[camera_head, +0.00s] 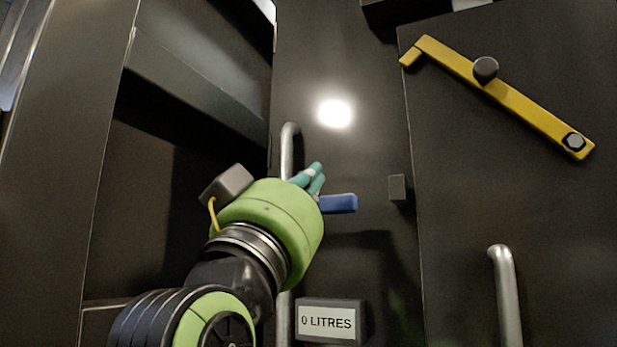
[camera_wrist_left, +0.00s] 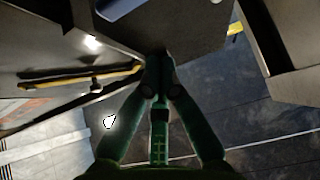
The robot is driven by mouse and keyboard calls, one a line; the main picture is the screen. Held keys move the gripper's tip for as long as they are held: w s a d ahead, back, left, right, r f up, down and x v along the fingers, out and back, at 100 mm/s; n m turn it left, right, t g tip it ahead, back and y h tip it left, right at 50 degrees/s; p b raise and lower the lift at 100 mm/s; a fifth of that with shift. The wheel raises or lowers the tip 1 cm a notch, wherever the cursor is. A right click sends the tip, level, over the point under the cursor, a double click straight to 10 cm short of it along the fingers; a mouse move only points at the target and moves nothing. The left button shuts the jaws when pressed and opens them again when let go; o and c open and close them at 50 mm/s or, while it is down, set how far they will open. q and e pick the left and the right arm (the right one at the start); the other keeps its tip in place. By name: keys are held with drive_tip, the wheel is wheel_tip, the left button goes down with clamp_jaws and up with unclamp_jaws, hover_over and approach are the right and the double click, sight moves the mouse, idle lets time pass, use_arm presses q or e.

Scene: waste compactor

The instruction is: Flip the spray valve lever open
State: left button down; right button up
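The blue lever (camera_head: 338,203) sticks out to the right, roughly level, just right of my left gripper in the head view. Its left end is hidden behind the gripper. My left gripper (camera_head: 316,175) has its teal fingertips close together, beside and slightly above the lever. In the left wrist view the green fingers (camera_wrist_left: 158,72) converge to a point, with nothing visible between them. A blue-grey piece (camera_wrist_left: 118,8) at the top of that view may be the lever; I cannot tell. My right gripper is not in view.
A grey vertical pipe (camera_head: 288,145) runs behind my left gripper. Below is a display (camera_head: 327,322) reading "0 LITRES". A small dark block (camera_head: 397,188) sits to the right. A yellow latch bar (camera_head: 510,95) and a metal handle (camera_head: 507,295) are on the right panel.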

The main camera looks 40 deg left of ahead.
use_arm(q)
drive_tip(key=p+x, duration=0.4)
drive_tip(key=x, duration=0.4)
drive_tip(key=f, duration=0.4)
drive_tip(key=shift+s+d+f, duration=0.1)
drive_tip(key=shift+s+f, duration=0.1)
drive_tip(key=shift+s, duration=0.05)
